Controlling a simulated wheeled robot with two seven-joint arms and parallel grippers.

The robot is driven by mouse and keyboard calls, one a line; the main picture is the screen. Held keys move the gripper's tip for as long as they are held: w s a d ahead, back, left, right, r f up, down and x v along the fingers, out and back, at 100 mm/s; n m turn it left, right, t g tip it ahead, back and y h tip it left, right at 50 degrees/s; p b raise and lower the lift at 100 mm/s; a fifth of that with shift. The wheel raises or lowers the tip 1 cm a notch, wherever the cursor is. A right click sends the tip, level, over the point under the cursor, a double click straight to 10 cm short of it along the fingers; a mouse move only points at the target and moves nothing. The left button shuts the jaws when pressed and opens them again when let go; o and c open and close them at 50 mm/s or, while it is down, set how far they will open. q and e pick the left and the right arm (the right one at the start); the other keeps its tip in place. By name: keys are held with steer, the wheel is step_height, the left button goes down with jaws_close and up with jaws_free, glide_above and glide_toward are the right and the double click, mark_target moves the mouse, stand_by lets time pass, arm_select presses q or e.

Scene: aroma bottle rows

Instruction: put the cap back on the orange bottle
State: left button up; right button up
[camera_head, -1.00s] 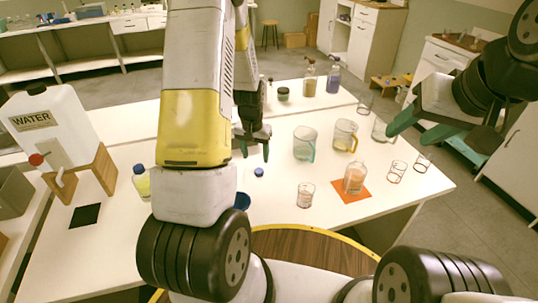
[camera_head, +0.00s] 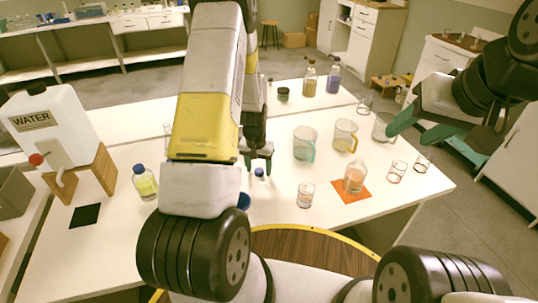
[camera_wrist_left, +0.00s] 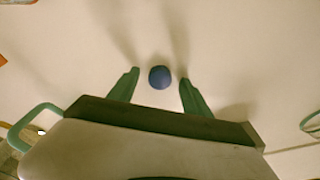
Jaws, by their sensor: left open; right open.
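The bottle with orange liquid (camera_head: 354,178) stands upright on an orange mat (camera_head: 346,195); no cap shows on its top. A small blue cap (camera_head: 259,172) lies on the white table to its left. My left gripper (camera_head: 258,165) is open and points down over the cap. In the left wrist view the cap (camera_wrist_left: 160,77) sits between the two green fingertips, with a gap on each side. My right gripper (camera_head: 422,128) is open and empty, up at the right, away from the bottle.
A small beaker (camera_head: 305,195) stands left of the bottle, and larger beakers (camera_head: 304,144) stand behind it. Small glasses (camera_head: 397,171) are to its right. A blue-capped bottle with yellow liquid (camera_head: 145,182) stands left of my left arm. A black mat (camera_head: 85,215) lies bare.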

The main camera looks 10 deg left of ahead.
mark_target(259, 171)
arm_select(q)
steer(key=shift+f, duration=0.1)
jaws_close()
stand_by(0.3)
step_height(259, 171, up, 10)
stand_by(0.6)
